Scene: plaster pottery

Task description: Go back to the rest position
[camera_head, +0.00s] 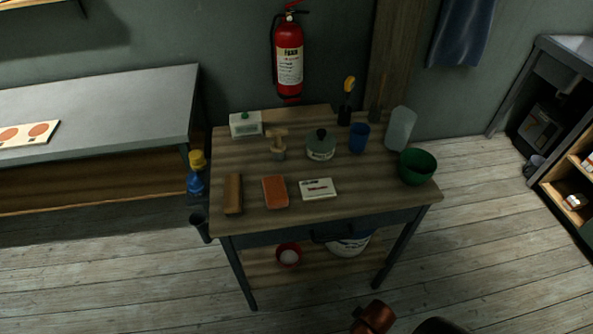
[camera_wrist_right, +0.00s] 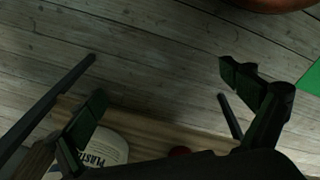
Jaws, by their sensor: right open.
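My right gripper (camera_wrist_right: 165,85) shows in the right wrist view with its two dark fingers spread wide apart. Nothing is between them; only grey floor planks show beyond. A white bucket (camera_wrist_right: 103,148) with "PLASTER" lettering is behind the left finger, at the lower left of that view. In the head view, the wooden worktable (camera_head: 340,219) stands ahead, and neither gripper can be made out. Copper and dark parts at the bottom edge there seem to be mine. My left gripper is in neither view.
On the table are a green bowl (camera_head: 417,168), a blue cup (camera_head: 359,138), a frosted container (camera_head: 400,128), a lidded grey pot (camera_head: 321,146), an orange block (camera_head: 275,192) and a brown block (camera_head: 233,194). A red bowl (camera_head: 289,255) sits on the lower shelf.

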